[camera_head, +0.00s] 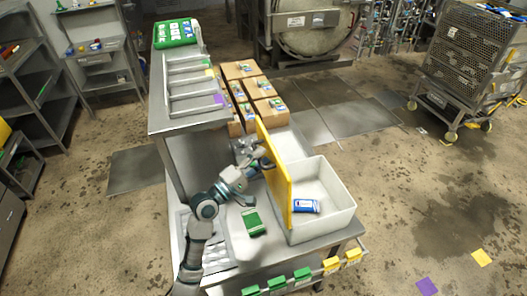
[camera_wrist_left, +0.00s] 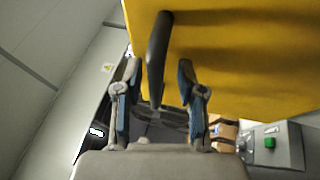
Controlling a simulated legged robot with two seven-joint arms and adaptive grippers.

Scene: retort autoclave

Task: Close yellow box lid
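The yellow lid (camera_head: 273,175) stands nearly upright along the left side of the white box (camera_head: 322,215). It fills the upper part of the left wrist view (camera_wrist_left: 240,60), with a dark curved handle (camera_wrist_left: 157,60) on it. My left gripper (camera_head: 258,158) is on the left side of the lid, close to its face. In the left wrist view the two fingers (camera_wrist_left: 158,78) are apart, with the handle showing between them. Whether they touch it cannot be told. A blue and white packet (camera_head: 306,206) lies inside the box. My right gripper is not in view.
A green packet (camera_head: 253,222) lies on the metal table (camera_head: 262,262) left of the box. Cardboard boxes (camera_head: 262,88) stand behind the lid. A raised shelf with grey trays (camera_head: 192,90) is at the back left.

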